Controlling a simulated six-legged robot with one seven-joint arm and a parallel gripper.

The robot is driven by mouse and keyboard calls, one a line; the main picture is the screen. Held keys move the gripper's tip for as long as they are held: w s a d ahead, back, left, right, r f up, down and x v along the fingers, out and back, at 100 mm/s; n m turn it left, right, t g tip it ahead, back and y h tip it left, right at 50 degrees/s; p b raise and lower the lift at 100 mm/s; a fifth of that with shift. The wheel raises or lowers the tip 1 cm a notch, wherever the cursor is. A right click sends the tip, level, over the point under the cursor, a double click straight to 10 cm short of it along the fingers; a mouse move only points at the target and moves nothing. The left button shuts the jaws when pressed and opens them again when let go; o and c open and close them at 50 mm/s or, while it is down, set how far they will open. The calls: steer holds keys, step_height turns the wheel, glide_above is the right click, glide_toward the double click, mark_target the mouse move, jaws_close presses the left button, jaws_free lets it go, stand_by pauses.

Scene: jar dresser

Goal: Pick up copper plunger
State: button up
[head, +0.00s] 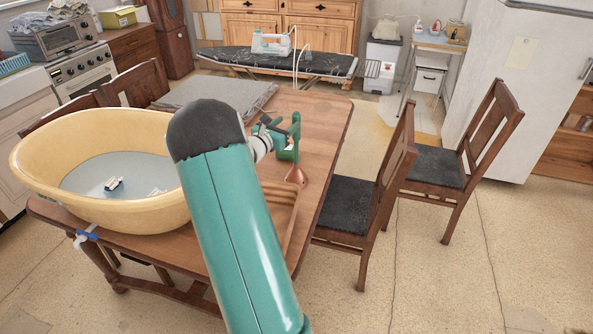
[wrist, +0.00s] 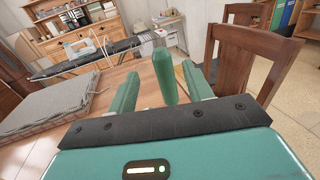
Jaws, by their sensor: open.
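The copper plunger has a flared copper cup (head: 297,175) low at the right edge of the wooden table in the head view. Its green handle (wrist: 164,76) stands upright in the wrist view. My gripper (wrist: 160,74) is open, with one green finger to the left of the handle and one to the right. The handle shows between the fingers, with a visible gap on the left; I cannot tell how deep it sits. In the head view my gripper (head: 281,132) is at the handle's height, and its green parts blend with the handle. The copper cup is hidden in the wrist view.
A yellow tub (head: 100,215) with water stands on the table's left part. Chairs (head: 365,190) stand close to the table's right edge. An ironing board (head: 280,62) with an iron stands beyond the table.

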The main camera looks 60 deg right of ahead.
mark_target(294, 118)
steer(key=shift+s+d+f, duration=0.1)
steer(key=shift+s+d, duration=0.15)
steer(key=shift+d, duration=1.25)
steer(key=shift+s+d, duration=0.2)
steer(key=shift+d, duration=1.3)
steer(key=c, duration=1.1)
steer(key=shift+o, duration=0.2)
